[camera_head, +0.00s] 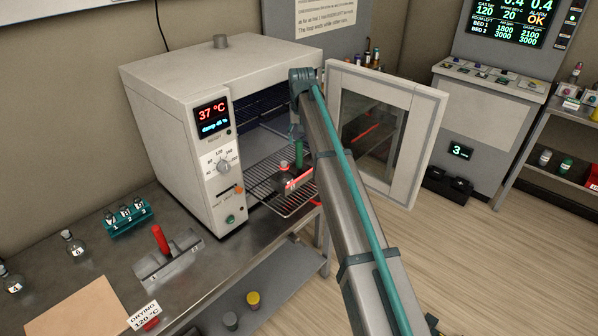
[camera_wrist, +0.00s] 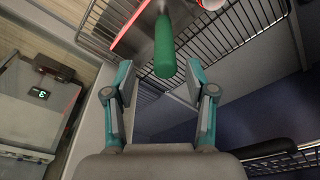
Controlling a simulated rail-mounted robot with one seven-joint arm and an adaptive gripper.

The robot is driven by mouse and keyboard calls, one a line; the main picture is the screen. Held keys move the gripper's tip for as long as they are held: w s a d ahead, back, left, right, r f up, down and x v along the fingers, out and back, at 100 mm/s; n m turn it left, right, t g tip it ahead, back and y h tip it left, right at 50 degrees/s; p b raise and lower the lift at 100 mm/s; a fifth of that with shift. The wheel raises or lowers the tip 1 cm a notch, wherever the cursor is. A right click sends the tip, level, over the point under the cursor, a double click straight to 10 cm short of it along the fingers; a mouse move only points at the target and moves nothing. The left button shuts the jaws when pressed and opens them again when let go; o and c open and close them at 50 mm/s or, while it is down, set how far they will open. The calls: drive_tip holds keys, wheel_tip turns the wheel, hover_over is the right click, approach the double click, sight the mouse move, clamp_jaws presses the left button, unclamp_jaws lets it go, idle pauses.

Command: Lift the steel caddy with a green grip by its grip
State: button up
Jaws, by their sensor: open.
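The steel caddy (camera_head: 297,183) sits on the pulled-out wire shelf of the open oven, its front edge lit red. Its upright green grip (camera_head: 299,155) also shows in the wrist view (camera_wrist: 165,48), with a red-edged part of the caddy (camera_wrist: 133,28) behind it. My gripper (camera_wrist: 160,82) is open and empty. In the wrist view the grip lies just beyond the fingertips, roughly centred between them. I cannot tell whether any finger touches it. In the head view my arm hides the right part of the caddy, and the gripper is mostly hidden.
The oven (camera_head: 185,130) has its door (camera_head: 385,130) swung open to the right of my arm. The wire shelf (camera_head: 275,190) sticks out of the opening. A second caddy with a red grip (camera_head: 160,240) stands on the bench (camera_head: 225,245), near a teal rack (camera_head: 126,221) of vials.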

sight(299, 147)
drive_tip(key=shift+w+a+f+p, duration=0.1)
drive_tip(key=shift+f+p, duration=0.3)
drive_tip(key=shift+f, duration=0.45)
drive_tip(key=shift+w+a+f+p, duration=0.15)
drive_tip(key=shift+f+p, duration=0.25)
drive_tip(key=shift+f, duration=0.4)
drive_tip(key=shift+w+a+f+p, duration=0.1)
drive_tip(key=shift+f+p, duration=0.3)
drive_tip(key=shift+f, duration=0.45)
clamp_jaws()
drive_tip(key=shift+r, duration=0.1)
